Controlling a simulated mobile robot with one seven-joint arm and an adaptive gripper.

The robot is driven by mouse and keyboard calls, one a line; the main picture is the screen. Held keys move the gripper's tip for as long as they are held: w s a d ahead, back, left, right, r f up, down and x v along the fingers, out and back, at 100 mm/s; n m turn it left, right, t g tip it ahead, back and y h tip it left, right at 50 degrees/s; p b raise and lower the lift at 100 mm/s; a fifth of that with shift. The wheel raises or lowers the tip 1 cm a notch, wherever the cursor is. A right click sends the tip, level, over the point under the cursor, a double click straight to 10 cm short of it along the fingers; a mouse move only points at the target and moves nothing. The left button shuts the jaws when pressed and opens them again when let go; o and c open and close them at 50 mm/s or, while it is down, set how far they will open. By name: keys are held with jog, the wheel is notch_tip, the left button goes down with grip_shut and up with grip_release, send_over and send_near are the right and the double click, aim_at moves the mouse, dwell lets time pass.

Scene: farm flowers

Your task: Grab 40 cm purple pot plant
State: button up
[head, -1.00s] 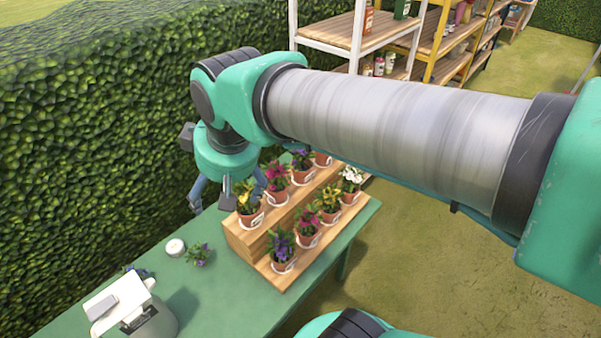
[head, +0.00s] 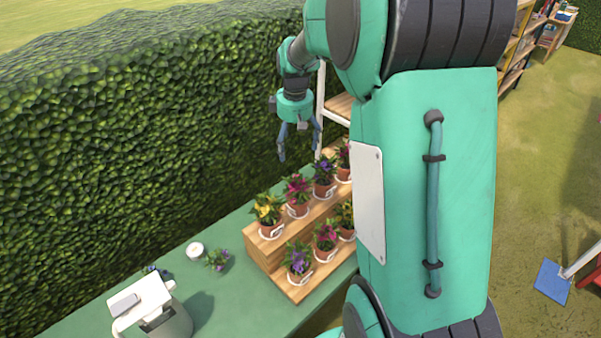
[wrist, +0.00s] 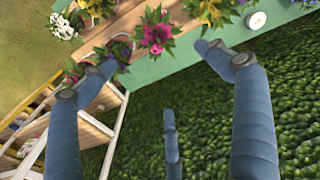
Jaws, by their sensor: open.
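Two purple-flowered potted plants show in the head view. One (head: 323,174) stands on the upper step of the wooden stand (head: 263,250), and another (head: 298,258) is on the lower step at its near end. Both are in terracotta pots with white tags; I cannot read a size on them. My gripper (head: 300,152) is open and empty, pointing down above the hedge side of the upper step, close to the upper purple plant and apart from it. In the wrist view its spread blue fingers (wrist: 158,75) have a pink-flowered plant (wrist: 155,30) beyond them.
Other pots with yellow (head: 267,209), pink (head: 297,190) and other flowers stand close beside the purple ones. The stand rests on a green table (head: 250,315) along a hedge (head: 130,130). A shelf rack (head: 338,105) stands behind. My arm hides part of the stand.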

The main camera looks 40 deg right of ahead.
jog(key=d+f+n+g+p, duration=0.1)
jog(key=d+f, duration=1)
jog(key=d, duration=0.4)
jog(key=shift+s+d+f+y, duration=0.15)
jog(key=shift+s+f+y, duration=0.25)
jog(key=shift+s, duration=0.05)
send_over(324, 184)
jog(key=shift+d+f, duration=0.2)
jog(key=shift+f, duration=4.1)
jog(key=shift+w+a+f+b, duration=0.1)
jog(key=shift+f+b, duration=0.4)
jog(key=shift+f, duration=2.1)
jog(key=c, duration=1.6)
